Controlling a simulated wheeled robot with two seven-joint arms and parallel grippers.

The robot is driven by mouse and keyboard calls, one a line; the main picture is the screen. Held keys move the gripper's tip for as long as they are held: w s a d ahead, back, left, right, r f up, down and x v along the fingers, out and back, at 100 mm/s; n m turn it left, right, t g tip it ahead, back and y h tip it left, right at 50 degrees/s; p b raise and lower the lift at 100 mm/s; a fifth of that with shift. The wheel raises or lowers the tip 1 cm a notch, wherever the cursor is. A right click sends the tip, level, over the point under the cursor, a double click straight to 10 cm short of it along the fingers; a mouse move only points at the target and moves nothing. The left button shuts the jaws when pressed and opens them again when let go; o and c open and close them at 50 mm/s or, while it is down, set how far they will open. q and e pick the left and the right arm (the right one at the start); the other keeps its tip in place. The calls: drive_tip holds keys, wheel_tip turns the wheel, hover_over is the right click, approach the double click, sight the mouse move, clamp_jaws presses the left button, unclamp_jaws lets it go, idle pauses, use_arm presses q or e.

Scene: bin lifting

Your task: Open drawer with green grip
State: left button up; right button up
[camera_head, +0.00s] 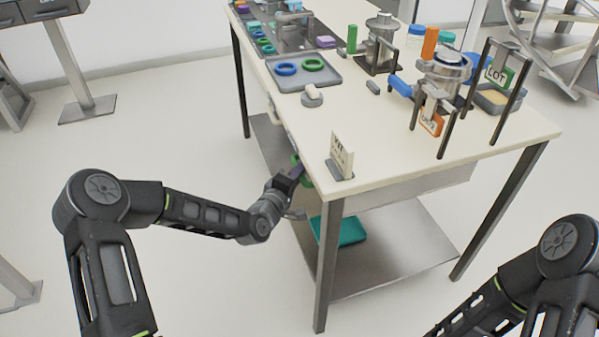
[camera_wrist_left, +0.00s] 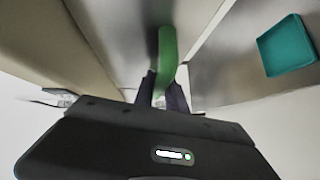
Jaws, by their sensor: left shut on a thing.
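The green grip (camera_wrist_left: 168,55) sits between the two fingers of my left gripper (camera_wrist_left: 163,88) in the left wrist view. My left gripper (camera_head: 297,172) is shut on it at the left side of the table in the head view, just below the tabletop. Only a little of the green grip shows there, partly hidden by the gripper. The drawer front is mostly hidden under the table edge in the head view, so I cannot tell how far it stands out. My right arm enters at the lower right of the head view; its gripper is out of frame.
The white table (camera_head: 440,148) carries a grey tray (camera_head: 331,83) with blue and green rings, a small sign (camera_head: 341,157) and metal devices. A teal tray (camera_head: 352,231) lies on the lower shelf (camera_head: 400,252). A table leg (camera_head: 327,265) stands close to my left gripper.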

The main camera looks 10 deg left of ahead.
use_arm(q)
clamp_jaws()
idle(0.7)
drive_tip(key=shift+a, duration=0.1)
